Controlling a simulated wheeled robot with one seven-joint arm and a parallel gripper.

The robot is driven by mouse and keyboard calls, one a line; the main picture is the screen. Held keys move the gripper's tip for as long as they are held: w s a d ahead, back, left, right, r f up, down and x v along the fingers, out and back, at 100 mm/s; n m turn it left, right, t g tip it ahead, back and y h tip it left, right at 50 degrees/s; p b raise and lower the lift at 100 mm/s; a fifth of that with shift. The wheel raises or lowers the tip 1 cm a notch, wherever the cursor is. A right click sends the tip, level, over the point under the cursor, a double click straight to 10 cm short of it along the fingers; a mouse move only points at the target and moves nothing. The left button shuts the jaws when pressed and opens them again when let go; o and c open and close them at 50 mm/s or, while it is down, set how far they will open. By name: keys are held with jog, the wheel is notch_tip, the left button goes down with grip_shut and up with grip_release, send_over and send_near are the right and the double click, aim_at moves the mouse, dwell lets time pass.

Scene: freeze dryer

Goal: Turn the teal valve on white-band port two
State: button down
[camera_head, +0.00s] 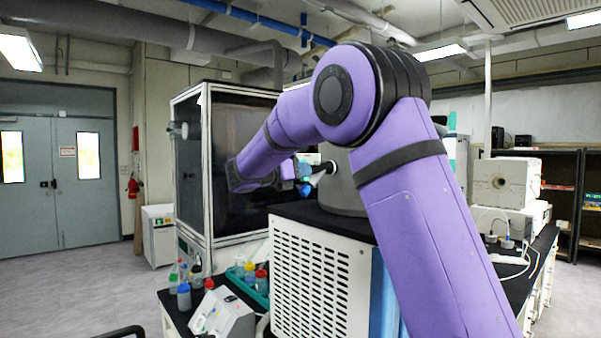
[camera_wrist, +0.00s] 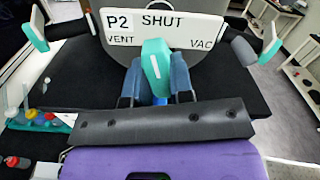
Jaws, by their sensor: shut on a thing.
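In the wrist view the teal valve handle (camera_wrist: 155,56) with a white stripe sits in front of a white sign (camera_wrist: 165,28) reading P2, SHUT, VENT and VAC. The handle stands nearly upright, its top toward SHUT, between VENT at left and VAC at right. My gripper (camera_wrist: 157,76) has its two blue fingers on either side of the handle and is shut on it. In the head view my gripper (camera_head: 303,184) is small beside the grey chamber (camera_head: 345,185), and the handle there is hard to make out. The port's band is hidden.
Two more teal handles, left (camera_wrist: 33,32) and right (camera_wrist: 271,42), flank the sign in the wrist view. The chamber stands on a white vented cabinet (camera_head: 318,285). Bottles, a teal rack (camera_head: 243,288) and a small white device (camera_head: 222,316) crowd the bench at left. A glass-fronted enclosure (camera_head: 240,160) stands behind.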

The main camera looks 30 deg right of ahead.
jog(key=n, duration=0.4)
jog(key=shift+n, duration=0.3)
jog(key=n, duration=0.4)
jog(key=shift+s, duration=0.1)
jog(key=shift+n, duration=0.3)
jog(key=c, duration=1.3)
grip_release()
jog(key=shift+a, duration=0.15)
jog(key=a, duration=0.3)
jog(key=s+a, duration=0.1)
jog(key=a, duration=0.3)
jog(key=s+a, duration=0.1)
jog(key=a, duration=0.2)
jog(key=shift+a, duration=0.2)
